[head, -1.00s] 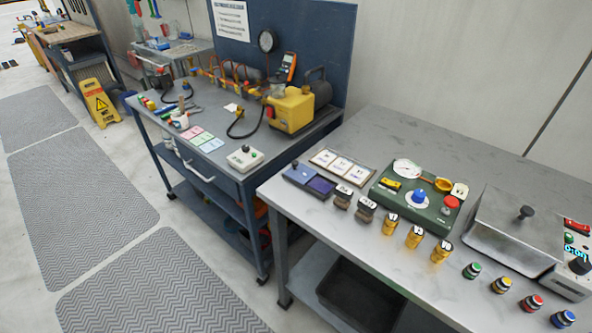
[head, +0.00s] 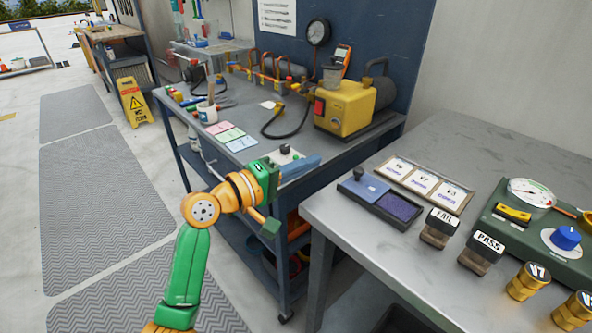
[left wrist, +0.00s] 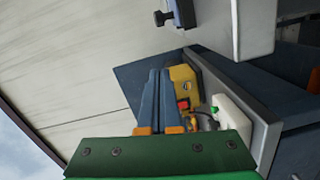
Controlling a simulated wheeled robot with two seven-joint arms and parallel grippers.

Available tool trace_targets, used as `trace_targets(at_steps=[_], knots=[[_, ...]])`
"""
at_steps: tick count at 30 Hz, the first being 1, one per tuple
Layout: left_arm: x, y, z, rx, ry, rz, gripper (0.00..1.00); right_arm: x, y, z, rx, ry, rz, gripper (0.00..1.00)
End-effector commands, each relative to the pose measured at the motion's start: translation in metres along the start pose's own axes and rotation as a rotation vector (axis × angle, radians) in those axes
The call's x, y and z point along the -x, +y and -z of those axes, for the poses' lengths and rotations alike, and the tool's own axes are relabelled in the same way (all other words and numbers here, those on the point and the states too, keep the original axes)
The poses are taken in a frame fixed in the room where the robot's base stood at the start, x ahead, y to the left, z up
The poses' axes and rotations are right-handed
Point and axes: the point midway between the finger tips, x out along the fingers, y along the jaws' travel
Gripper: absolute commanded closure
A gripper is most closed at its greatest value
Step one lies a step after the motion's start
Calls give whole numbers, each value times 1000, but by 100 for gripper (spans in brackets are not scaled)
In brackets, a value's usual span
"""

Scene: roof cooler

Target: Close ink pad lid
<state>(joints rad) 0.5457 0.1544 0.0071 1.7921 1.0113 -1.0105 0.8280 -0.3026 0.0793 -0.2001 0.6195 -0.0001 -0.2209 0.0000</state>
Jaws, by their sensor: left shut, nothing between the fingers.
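The ink pad (head: 416,218) lies near the left edge of the right-hand table, its dark tray holding a purple pad (head: 398,206). Its blue lid (head: 368,187), with a dark knob (head: 358,174), covers the left part and leaves the purple part bare. A dark blue piece with a knob, which looks like the lid (left wrist: 183,14), shows at the top of the left wrist view. My left gripper (head: 316,161) is to the left of the ink pad, apart from it, over the gap between the tables. Its fingers (left wrist: 158,75) are together and empty. My right gripper is out of view.
FAIL (head: 438,229) and PASS (head: 482,252) stamps stand right of the ink pad. A framed card (head: 427,187) lies behind it. A green gauge panel (head: 540,235) is farther right. The blue bench (head: 240,95) holds a white button box (head: 287,154) behind my gripper.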

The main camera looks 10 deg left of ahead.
Motion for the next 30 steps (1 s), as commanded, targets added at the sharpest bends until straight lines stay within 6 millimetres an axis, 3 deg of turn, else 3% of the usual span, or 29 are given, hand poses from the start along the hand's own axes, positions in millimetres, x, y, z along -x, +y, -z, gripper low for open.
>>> trace_targets(at_steps=[6, 13, 25, 30], knots=[[-43, 1, -6, 0, -3, 2, 100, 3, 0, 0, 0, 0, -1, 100], [-48, -1, -35, -1, 0, 3, 100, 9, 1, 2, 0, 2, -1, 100], [-49, -1, -39, -2, 2, 3, 100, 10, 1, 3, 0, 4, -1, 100], [-50, 6, -51, 1, -1, 5, 100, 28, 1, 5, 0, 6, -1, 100]])
